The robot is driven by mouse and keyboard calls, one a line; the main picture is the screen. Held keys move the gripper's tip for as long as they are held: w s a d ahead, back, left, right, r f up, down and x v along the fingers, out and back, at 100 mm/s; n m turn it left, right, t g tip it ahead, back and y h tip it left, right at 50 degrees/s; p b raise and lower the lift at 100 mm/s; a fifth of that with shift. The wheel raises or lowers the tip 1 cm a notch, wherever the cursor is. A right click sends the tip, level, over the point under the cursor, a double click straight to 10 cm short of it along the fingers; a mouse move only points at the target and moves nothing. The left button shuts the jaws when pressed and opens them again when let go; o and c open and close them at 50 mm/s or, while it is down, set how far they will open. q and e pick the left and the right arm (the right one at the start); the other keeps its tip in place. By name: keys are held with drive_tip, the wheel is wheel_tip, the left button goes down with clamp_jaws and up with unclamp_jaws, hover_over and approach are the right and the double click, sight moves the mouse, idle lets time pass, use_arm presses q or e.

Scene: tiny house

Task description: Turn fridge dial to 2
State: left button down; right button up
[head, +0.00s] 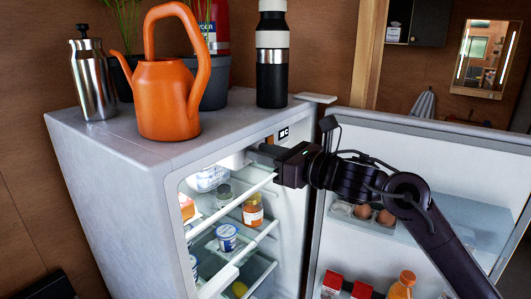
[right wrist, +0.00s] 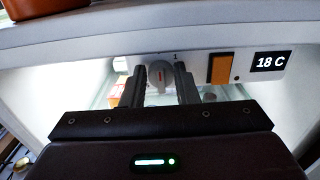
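The fridge (head: 110,170) stands with its door (head: 400,180) swung open to the right. In the right wrist view the grey round dial (right wrist: 160,76) sits under the fridge's top edge, with a reddish mark on its face. A small mark that looks like a 1 shows above it. My right gripper (head: 257,156) is at the fridge's upper front opening. In the wrist view its two fingers (right wrist: 161,70) stand apart, one on each side of the dial; I cannot tell whether they touch it. The head view hides the dial. My left gripper is not in view.
An orange switch (right wrist: 220,68) and a display (right wrist: 270,62) reading 18 C are right of the dial. An orange watering can (head: 165,98), steel shaker (head: 91,80) and black bottle (head: 272,75) stand on the fridge. Shelves with food lie below my gripper.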

drive_tip(key=shift+c, duration=1.2)
drive_tip(key=m+b, duration=0.1)
drive_tip(key=m, duration=0.5)
drive_tip(key=m+b, duration=0.1)
drive_tip(key=m, duration=0.5)
drive_tip(key=w+f+m+b, duration=0.1)
drive_tip(key=m+b, duration=0.1)
drive_tip(key=m, duration=0.3)
drive_tip(key=shift+d+m, duration=0.3)
drive_tip(key=shift+m, duration=0.1)
